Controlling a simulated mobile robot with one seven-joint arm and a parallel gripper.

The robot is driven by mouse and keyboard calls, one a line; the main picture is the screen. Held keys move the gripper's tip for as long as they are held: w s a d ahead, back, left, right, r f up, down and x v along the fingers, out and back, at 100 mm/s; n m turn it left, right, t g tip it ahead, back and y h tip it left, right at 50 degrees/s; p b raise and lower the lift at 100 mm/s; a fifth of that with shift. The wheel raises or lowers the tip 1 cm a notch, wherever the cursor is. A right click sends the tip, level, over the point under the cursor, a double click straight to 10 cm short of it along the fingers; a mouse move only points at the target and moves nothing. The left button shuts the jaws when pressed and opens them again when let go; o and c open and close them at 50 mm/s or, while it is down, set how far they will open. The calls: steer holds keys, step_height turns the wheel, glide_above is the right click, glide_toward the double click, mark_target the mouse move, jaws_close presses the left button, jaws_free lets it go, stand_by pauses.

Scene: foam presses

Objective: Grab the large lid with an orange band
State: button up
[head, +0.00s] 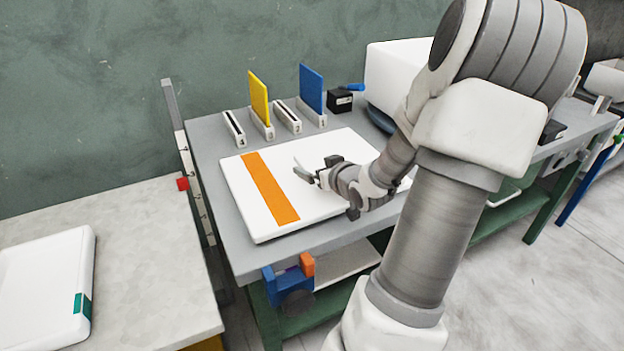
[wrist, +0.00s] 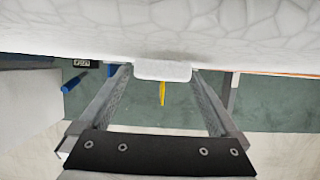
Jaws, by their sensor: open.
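The large white lid (head: 235,192) with an orange band (head: 270,188) lies on the grey bench. My gripper (head: 305,170) is over it, to the right of the band. In the wrist view, my gripper (wrist: 162,74) is open, with one finger on either side of a small white tab (wrist: 162,70). The tab projects from the pale, cell-patterned surface (wrist: 220,35) across the top of that view. I cannot tell whether the fingers touch the tab. My arm hides the lid's right part in the head view.
Behind the lid stand slotted holders with a yellow board (head: 259,97) and a blue board (head: 311,88), and a black box (head: 340,100). A blue and orange fixture (head: 288,280) is at the bench front. Another white panel (head: 45,280) lies on the left table.

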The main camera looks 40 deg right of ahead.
steer(key=shift+w+d+f, duration=0.15)
steer(key=shift+w+f, duration=0.1)
steer(key=shift+w, duration=0.25)
steer(key=c, duration=1.5)
steer(key=shift+o, duration=0.2)
steer(key=shift+r, duration=0.2)
